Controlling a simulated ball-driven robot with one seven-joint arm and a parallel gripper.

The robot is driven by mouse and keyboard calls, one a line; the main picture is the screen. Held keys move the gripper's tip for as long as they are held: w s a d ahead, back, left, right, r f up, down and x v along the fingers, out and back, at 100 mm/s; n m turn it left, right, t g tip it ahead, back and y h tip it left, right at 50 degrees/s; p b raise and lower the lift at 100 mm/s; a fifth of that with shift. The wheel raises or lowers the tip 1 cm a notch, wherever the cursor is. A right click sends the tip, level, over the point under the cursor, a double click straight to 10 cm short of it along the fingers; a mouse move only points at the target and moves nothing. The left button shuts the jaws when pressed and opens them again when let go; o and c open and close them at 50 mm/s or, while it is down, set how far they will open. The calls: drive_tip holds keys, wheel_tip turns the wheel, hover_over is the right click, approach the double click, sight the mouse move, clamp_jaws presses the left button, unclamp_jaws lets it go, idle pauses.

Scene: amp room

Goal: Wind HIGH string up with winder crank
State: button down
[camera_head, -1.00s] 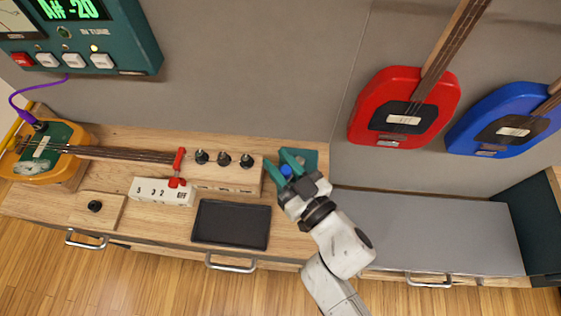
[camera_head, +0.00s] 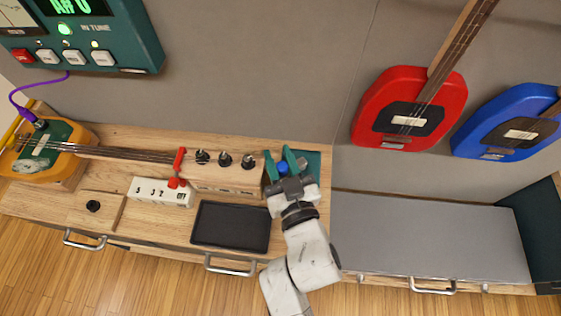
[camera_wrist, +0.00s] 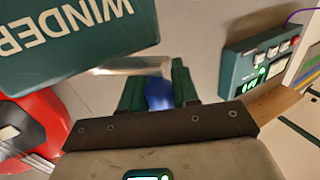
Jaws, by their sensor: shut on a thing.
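A teal box lettered WINDER (camera_wrist: 75,35) fills the upper left of the wrist view. In the head view its teal top (camera_head: 312,163) shows beside my gripper. My gripper (camera_head: 284,163) is shut on a blue crank knob (camera_head: 283,168). The knob also shows between my fingers in the wrist view (camera_wrist: 158,95), by a pale metal bar (camera_wrist: 130,66). An orange guitar (camera_head: 40,150) lies at left, its neck (camera_head: 125,154) running to a wooden block with black pegs (camera_head: 225,160). The teal tuner (camera_head: 95,45) has its IN TUNE lamp lit green; its display appears to end in 0.
A white switch box (camera_head: 160,192) and a red lever (camera_head: 178,168) stand by the neck. A black tray (camera_head: 231,227) lies in front. A wooden piece with a black knob (camera_head: 93,207) is at left. Red (camera_head: 410,105) and blue (camera_head: 510,120) guitars hang right above a clear grey top (camera_head: 430,235).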

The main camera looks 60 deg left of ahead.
drive_tip(key=shift+w+a+f+m+t+h+b, duration=0.25)
drive_tip(key=shift+m+t+b, duration=0.35)
drive_tip(key=shift+b, duration=0.6)
drive_tip(key=shift+w+r+m+t+h+b, duration=0.1)
drive_tip(key=shift+m+t+h+b, duration=0.3)
drive_tip(key=shift+t+b, duration=0.6)
drive_tip(key=b, duration=0.2)
drive_tip(key=m+t+h+b, duration=0.1)
drive_tip(key=b, duration=0.2)
drive_tip(key=shift+a+t, duration=0.3)
drive_tip(key=m+t+h+b, duration=0.2)
drive_tip(key=b, duration=0.3)
drive_tip(key=w+a+m+t+h+b, duration=0.1)
drive_tip(key=m+t+h+b, duration=0.1)
drive_tip(key=b, duration=0.4)
drive_tip(key=w+m+t+h+b, duration=0.1)
drive_tip(key=m+t+h+b, duration=0.1)
drive_tip(key=b, duration=0.3)
drive_tip(key=shift+a+h, duration=0.3)
drive_tip(key=shift+h, duration=0.15)
drive_tip(key=shift+m+t+h+b, duration=0.3)
drive_tip(key=shift+m+b, duration=0.1)
drive_tip(key=c, duration=0.9)
unclamp_jaws()
